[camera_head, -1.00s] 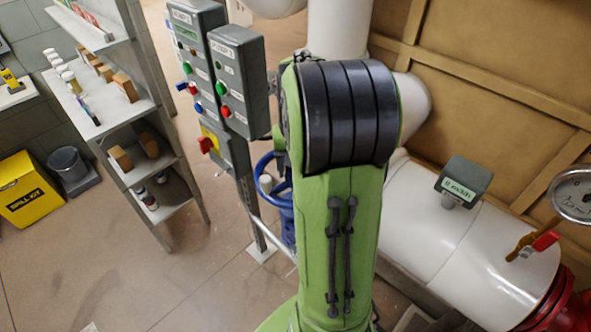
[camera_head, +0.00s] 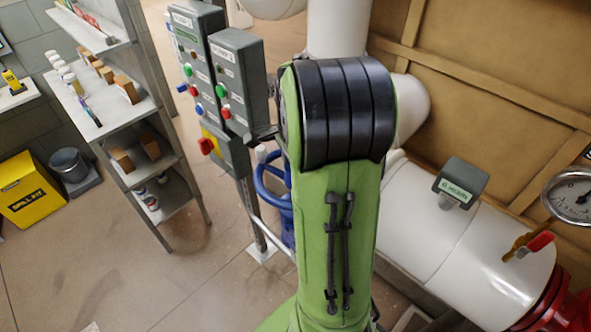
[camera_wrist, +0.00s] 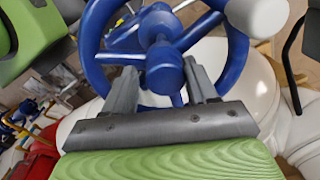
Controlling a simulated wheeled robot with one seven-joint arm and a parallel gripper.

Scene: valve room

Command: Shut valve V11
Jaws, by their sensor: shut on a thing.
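A blue handwheel (camera_head: 268,184) with spokes stands behind my green arm in the head view, which hides much of it. A pale knob (camera_head: 262,154) shows at its rim. In the wrist view the blue handwheel (camera_wrist: 236,50) fills the upper middle, with a round blue hub (camera_wrist: 164,68) and a pale knob (camera_wrist: 256,14) at upper right. My gripper (camera_wrist: 163,82) has its two grey fingers on either side of the hub area, shut on the handwheel. The exact contact is hard to see. No V11 label is readable.
Grey control boxes (camera_head: 238,82) with buttons stand just left of my arm. A shelf rack (camera_head: 185,190) is further left. A thick white pipe (camera_head: 425,225) with a small display (camera_head: 461,184), a gauge (camera_head: 572,194) and a red-handled lever (camera_head: 540,241) lies at right.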

